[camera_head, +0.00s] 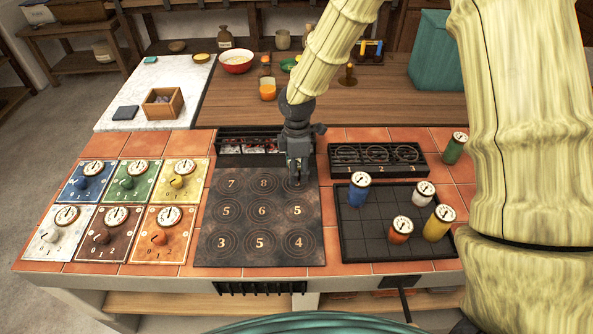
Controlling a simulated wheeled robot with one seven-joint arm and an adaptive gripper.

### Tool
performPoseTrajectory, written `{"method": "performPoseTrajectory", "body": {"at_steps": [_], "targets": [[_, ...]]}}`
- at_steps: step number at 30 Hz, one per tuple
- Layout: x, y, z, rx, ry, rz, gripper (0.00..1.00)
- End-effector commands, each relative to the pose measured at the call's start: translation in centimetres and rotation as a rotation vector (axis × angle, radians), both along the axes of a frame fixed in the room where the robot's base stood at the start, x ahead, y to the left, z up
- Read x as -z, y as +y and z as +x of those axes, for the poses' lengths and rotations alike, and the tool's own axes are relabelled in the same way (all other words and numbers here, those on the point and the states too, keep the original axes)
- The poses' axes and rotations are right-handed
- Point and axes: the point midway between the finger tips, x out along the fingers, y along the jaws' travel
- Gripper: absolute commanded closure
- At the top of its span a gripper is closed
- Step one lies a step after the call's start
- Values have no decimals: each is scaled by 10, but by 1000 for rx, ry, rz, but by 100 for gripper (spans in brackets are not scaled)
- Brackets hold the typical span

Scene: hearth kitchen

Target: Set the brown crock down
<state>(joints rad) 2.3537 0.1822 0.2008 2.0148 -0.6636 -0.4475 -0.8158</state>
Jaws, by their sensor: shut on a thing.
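My gripper (298,172) points down over the back right ring of the dark hob plate (262,254) and covers that ring's number. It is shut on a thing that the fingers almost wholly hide. I take this to be the brown crock, as no brown one shows among the other crocks. I cannot tell whether its base touches the plate. The visible rings bear numbers: 7 and 8 at the back, 5, 6, 5 in the middle row, 3, 5, 4 at the front.
Blue (359,190), white (423,194), orange (400,230) and yellow (438,223) crocks stand on a dark grid tray (362,246). A green crock (455,148) stands behind it. A numbered rack (377,171) is right of my gripper. Coloured dial panels (134,183) lie left.

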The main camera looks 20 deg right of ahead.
Motion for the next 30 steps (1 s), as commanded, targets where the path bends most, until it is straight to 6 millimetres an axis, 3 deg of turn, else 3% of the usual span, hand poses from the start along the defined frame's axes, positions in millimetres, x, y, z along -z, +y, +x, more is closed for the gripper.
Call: {"method": "performPoseTrajectory", "body": {"at_steps": [8,18,30], "targets": [[4,-2,12,-1,0,0,85],[34,-2,11,-2,0,0,85],[39,-2,11,-1,0,0,85]]}}
